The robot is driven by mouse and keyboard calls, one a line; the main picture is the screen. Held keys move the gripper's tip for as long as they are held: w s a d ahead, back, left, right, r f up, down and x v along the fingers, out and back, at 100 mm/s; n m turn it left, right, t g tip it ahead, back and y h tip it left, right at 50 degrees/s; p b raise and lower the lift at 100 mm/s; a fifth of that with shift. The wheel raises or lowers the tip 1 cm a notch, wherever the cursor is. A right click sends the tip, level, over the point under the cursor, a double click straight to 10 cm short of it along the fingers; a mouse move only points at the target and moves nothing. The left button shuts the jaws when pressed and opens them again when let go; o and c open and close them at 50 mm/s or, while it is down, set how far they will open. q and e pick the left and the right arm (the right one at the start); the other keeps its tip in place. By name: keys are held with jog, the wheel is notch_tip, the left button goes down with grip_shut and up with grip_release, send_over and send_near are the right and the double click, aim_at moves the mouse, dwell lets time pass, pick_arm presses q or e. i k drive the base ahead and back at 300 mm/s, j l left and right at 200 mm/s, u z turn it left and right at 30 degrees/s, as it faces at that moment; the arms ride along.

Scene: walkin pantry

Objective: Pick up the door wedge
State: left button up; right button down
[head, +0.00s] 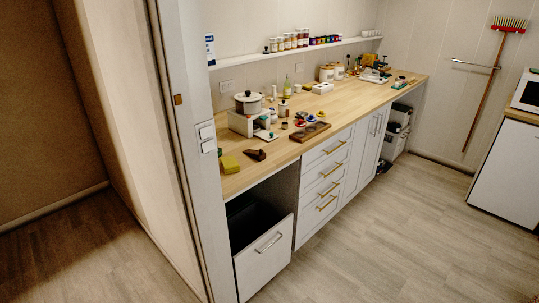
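A small dark brown, wedge-shaped piece (255,155) lies on the near end of the wooden counter (285,160); it looks like the door wedge. It sits close to the counter's front edge, just right of a yellow-green sponge-like block (230,165). Neither of my grippers shows in the head view, so their state cannot be seen.
A pot (248,102) on a raised stand and a wooden tray (310,132) stand beyond the wedge. Below, a large drawer (264,258) is pulled out. A door frame (190,130) stands at the left. The floor (400,235) right of the cabinets is clear.

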aim_at(261, 156)
jog(key=i+l+u, duration=0.15)
jog(key=i+l, duration=0.15)
jog(key=i+l+u, duration=0.1)
jog(key=i+l, duration=0.15)
jog(key=l, duration=0.3)
jog(key=i+l+u, duration=0.15)
jog(key=i+l, duration=0.15)
jog(key=l, duration=0.15)
